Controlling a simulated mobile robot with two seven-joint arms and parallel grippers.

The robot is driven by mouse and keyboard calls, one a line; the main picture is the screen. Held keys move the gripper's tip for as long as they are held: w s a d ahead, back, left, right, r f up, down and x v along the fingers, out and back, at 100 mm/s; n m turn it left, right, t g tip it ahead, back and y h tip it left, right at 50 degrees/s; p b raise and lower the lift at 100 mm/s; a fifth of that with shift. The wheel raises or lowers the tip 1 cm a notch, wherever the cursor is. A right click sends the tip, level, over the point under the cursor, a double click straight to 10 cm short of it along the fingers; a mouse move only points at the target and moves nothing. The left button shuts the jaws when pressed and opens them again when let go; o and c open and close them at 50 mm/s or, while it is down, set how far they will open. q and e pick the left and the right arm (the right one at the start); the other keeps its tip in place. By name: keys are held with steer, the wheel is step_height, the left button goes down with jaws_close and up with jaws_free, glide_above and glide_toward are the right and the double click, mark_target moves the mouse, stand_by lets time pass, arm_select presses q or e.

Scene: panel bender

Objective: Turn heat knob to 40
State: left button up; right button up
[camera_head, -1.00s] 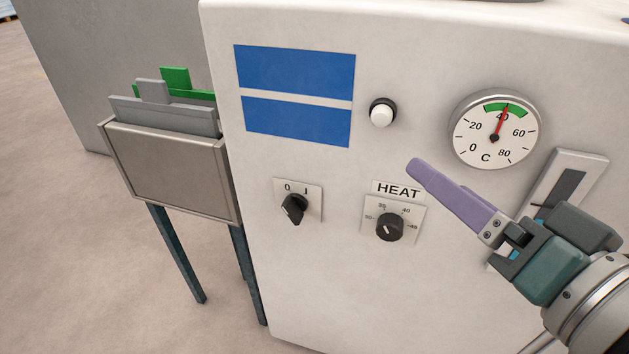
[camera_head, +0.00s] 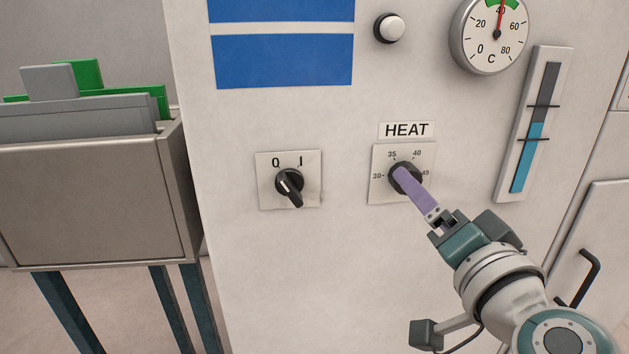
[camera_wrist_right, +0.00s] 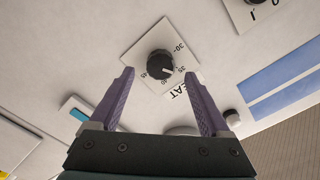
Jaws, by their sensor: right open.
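The black heat knob (camera_head: 404,178) sits on a square plate marked 30, 35, 40 and 45, under the HEAT label (camera_head: 406,130). In the head view my right gripper (camera_head: 402,174) comes from the lower right, and its purple finger partly covers the knob. In the right wrist view my right gripper (camera_wrist_right: 160,73) is open, with its two fingers spread either side below the knob (camera_wrist_right: 159,65). The fingers appear apart from it. The knob's small pale mark seems to point between 35 and 40. My left gripper is not in view.
A 0/I switch (camera_head: 290,187) sits left of the heat plate. A round dial (camera_head: 490,38) reads near 40, with a blue level gauge (camera_head: 528,125) below it. A white button (camera_head: 390,28) is above. A grey bin (camera_head: 90,205) stands at left.

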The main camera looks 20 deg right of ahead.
steer(key=x, duration=0.4)
steer(key=shift+a+b, duration=0.15)
steer(key=shift+b, duration=0.15)
jaws_close()
stand_by(0.4)
